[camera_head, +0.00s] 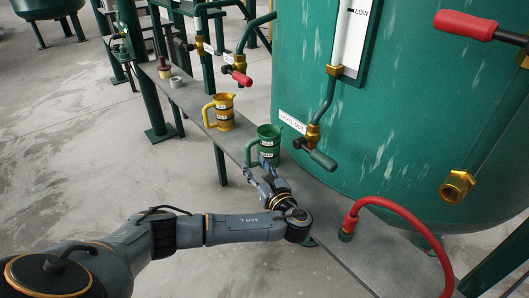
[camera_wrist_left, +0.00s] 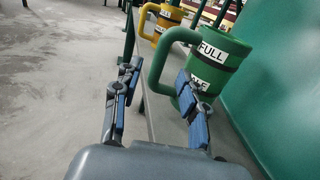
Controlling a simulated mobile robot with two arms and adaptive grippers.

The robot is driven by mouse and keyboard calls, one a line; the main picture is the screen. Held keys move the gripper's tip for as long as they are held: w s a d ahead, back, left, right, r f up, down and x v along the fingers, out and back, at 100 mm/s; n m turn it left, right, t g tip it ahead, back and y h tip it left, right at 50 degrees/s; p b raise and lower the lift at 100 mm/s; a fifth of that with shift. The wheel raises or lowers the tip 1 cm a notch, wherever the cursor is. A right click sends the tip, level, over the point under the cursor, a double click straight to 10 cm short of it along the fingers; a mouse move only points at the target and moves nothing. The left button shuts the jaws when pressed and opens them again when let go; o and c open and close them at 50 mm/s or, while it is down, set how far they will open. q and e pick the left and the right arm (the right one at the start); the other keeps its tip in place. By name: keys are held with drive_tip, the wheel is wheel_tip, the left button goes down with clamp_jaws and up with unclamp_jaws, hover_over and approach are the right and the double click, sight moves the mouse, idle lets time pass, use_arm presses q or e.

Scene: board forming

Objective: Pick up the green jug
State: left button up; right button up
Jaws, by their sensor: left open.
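The green jug (camera_head: 268,146) stands upright on a narrow grey shelf (camera_head: 318,200) beside the big green tank. Its handle points to the left, and it carries white labels. In the left wrist view the green jug (camera_wrist_left: 212,66) is just ahead, with a "FULL" label. My left gripper (camera_head: 262,172) is close in front of the jug. In the left wrist view my left gripper (camera_wrist_left: 156,82) is open, with its blue-padded fingers apart. The right finger overlaps the jug's lower body in the picture, and the handle lies between the fingers. I cannot tell whether they touch. My right gripper is not seen.
A yellow jug (camera_head: 220,112) stands farther along the shelf, with a tape roll (camera_head: 176,82) and a small red-topped item (camera_head: 164,68) beyond. The green tank (camera_head: 400,130) has valve handles jutting over the shelf. A red hose (camera_head: 408,214) rises at the right.

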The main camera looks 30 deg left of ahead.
sight(249, 159)
use_arm(q)
drive_tip(key=x, duration=0.1)
drive_tip(key=b+x, duration=0.1)
drive_tip(key=x, duration=0.2)
drive_tip(key=shift+w+a+f, duration=0.1)
drive_tip(key=shift+a+f, duration=0.2)
drive_tip(key=shift+f, duration=0.1)
drive_tip(key=shift+w+a, duration=0.3)
drive_tip(key=shift+a, duration=0.1)
drive_tip(key=shift+r, duration=0.1)
clamp_jaws()
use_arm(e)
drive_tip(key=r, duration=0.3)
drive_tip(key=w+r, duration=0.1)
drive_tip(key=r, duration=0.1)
